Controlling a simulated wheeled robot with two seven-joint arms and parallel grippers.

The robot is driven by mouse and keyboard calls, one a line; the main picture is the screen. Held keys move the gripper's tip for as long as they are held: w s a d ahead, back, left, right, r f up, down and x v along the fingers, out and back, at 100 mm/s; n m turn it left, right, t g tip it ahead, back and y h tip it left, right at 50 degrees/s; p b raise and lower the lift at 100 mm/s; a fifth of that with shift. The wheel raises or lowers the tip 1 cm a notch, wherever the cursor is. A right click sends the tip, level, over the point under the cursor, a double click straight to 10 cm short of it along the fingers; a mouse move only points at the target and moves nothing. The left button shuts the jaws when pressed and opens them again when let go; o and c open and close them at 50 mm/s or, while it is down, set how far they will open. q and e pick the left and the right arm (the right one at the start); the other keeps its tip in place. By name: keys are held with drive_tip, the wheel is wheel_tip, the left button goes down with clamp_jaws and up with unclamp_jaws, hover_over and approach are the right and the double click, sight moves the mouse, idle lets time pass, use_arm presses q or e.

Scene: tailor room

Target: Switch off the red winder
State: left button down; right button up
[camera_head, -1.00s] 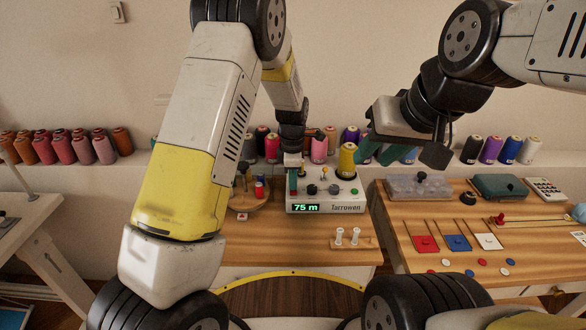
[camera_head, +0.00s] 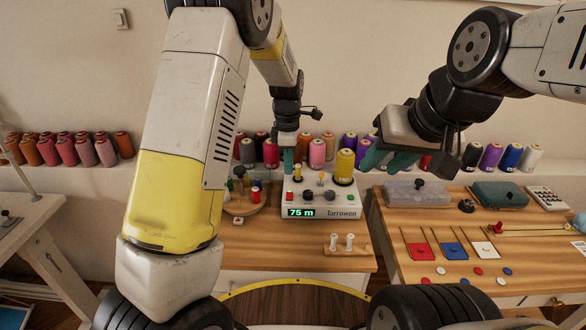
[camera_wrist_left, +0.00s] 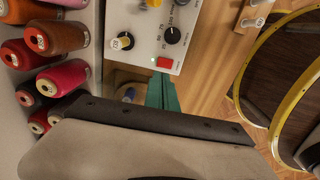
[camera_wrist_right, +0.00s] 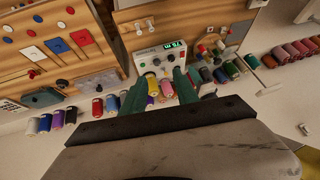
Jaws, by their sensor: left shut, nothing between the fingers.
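The winder (camera_head: 320,211) is a white box on the middle table, labelled Tarrowen, with a green display (camera_head: 301,212) lit "75 m". A red switch (camera_head: 290,196) sits at the left of its top; the left wrist view shows this red switch (camera_wrist_left: 164,62) beside a black dial (camera_wrist_left: 172,36). My left gripper (camera_head: 288,162) is shut and empty, above and behind the left end of the winder. Its green fingers (camera_wrist_left: 162,95) are apart from the switch. My right gripper (camera_head: 383,158) is open and empty, to the right of the winder; its fingers (camera_wrist_right: 160,88) are spread.
A yellow spool (camera_head: 345,165) stands on the winder's right. A round wooden stand (camera_head: 242,207) with small spools is at its left. Two white bobbins stand on a small holder (camera_head: 347,250) in front. Thread cones (camera_head: 490,156) line the back ledge. The right table holds cards, cases and buttons.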

use_arm(q)
wheel_tip(320, 180, up, 6)
drive_tip(key=shift+f, duration=0.15)
